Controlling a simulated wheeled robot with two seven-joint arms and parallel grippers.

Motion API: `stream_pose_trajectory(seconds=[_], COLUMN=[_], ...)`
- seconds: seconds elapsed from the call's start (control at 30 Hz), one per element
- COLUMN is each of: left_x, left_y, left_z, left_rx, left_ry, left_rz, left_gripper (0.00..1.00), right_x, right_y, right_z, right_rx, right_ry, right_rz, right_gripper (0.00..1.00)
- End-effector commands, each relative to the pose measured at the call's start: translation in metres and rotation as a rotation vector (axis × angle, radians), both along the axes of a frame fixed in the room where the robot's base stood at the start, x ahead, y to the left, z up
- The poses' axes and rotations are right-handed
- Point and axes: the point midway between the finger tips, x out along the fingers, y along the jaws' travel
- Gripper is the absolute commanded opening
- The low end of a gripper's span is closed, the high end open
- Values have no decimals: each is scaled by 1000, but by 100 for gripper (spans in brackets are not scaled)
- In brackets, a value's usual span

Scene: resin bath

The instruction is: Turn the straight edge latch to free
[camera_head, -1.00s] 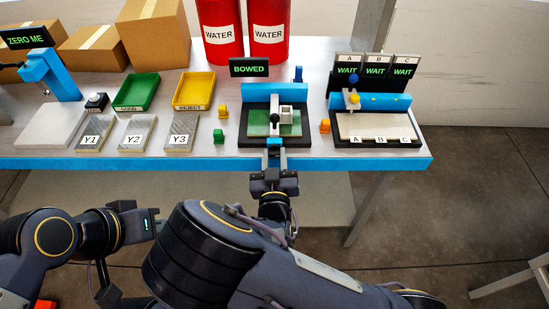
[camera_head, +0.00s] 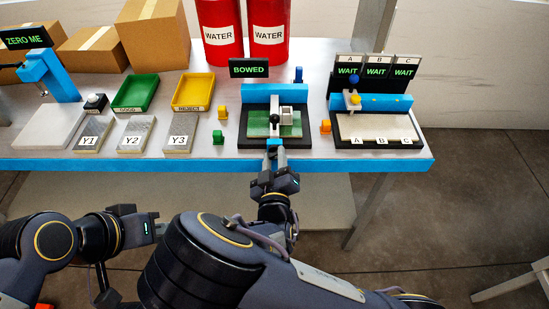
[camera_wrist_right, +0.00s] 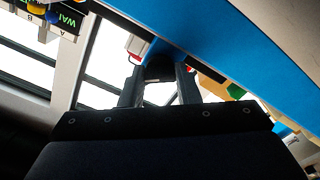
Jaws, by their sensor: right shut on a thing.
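The test fixture (camera_head: 243,138) is a black base with a blue back wall and a green plate (camera_head: 258,124). The straight edge (camera_head: 274,105) is a pale bar lying front to back over the plate, with a black knob and a white block beside it. A small blue latch (camera_head: 275,143) sits at the fixture's front edge. My right gripper (camera_head: 273,151) is there, shut on the latch; its fingers largely hide it. In the right wrist view the fingers (camera_wrist_right: 160,88) close around a dark and blue part.
A "BOWED" display (camera_head: 249,68) stands behind the fixture. The A-B-C station (camera_head: 378,142) is farther right. The table's blue front edge (camera_head: 350,164) runs just below the fixture.

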Motion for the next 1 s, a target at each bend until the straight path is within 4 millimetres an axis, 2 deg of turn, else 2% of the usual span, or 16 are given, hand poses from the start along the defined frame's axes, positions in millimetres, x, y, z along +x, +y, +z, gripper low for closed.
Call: stream_pose_trajectory(seconds=[0.27, 0.3, 0.47, 0.77, 1.0], left_x=[0, 0, 0, 0, 0], left_y=[0, 0, 0, 0, 0], left_z=[0, 0, 0, -1, -7], left_rx=[0, 0, 0, 0, 0], left_ry=[0, 0, 0, 0, 0], left_rz=[0, 0, 0, 0, 0], left_gripper=[0, 0, 0, 0, 0], right_x=[0, -1, 0, -4, -42], right_y=[0, 0, 0, 0, 1], right_z=[-2, -2, -1, -1, -2], right_rx=[-2, -2, -1, 1, 0], right_ry=[4, 4, 3, 3, 3], right_rz=[-1, -1, -1, 0, 4], right_gripper=[6, 32, 51, 51, 51])
